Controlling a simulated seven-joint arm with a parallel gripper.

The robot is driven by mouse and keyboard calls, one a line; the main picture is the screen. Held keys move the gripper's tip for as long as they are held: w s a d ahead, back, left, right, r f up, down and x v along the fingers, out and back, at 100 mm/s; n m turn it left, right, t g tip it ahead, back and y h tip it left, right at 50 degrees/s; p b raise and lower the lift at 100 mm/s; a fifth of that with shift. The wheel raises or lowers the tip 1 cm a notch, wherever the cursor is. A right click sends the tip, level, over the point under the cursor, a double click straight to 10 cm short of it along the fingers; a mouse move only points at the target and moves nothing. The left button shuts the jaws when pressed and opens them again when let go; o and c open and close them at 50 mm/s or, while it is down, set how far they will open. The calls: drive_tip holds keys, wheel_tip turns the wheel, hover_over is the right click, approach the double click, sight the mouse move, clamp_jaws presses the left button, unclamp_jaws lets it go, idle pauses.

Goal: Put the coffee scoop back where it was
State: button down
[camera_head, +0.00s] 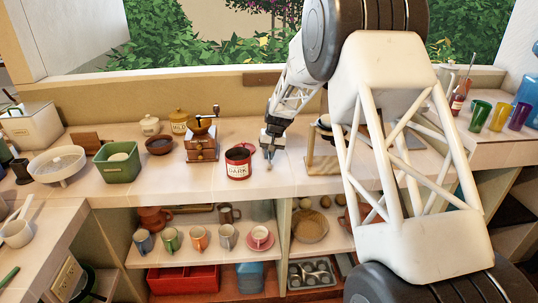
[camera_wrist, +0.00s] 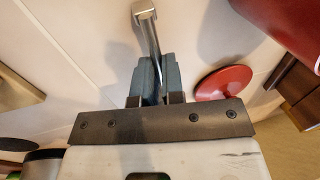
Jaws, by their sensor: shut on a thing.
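My gripper (camera_head: 271,148) points down just right of the red canister (camera_head: 238,162), which is labelled DARK and stands on the counter. In the wrist view my gripper (camera_wrist: 154,75) is shut on a slim metal coffee scoop (camera_wrist: 147,22), which sticks out beyond the fingertips. A small part of the scoop (camera_head: 269,164) shows below the fingers in the head view. The canister's top looks open and dark inside. It also shows in the wrist view as a red body (camera_wrist: 290,22) at the upper right. A round red lid (camera_wrist: 218,84) lies apart from it, right of the fingers.
A wooden coffee grinder (camera_head: 202,143) stands left of the canister, then a brown bowl (camera_head: 160,145) and a green basket (camera_head: 119,162). A wooden stand (camera_head: 322,164) is right of my gripper. Shelves below hold several mugs (camera_head: 198,238). The counter front near the gripper is clear.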

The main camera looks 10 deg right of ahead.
drive_tip(key=shift+f, duration=0.2)
drive_tip(key=c, duration=1.2)
unclamp_jaws()
drive_tip(key=shift+c, duration=0.2)
drive_tip(key=shift+r, duration=0.2)
drive_tip(key=v, duration=1.2)
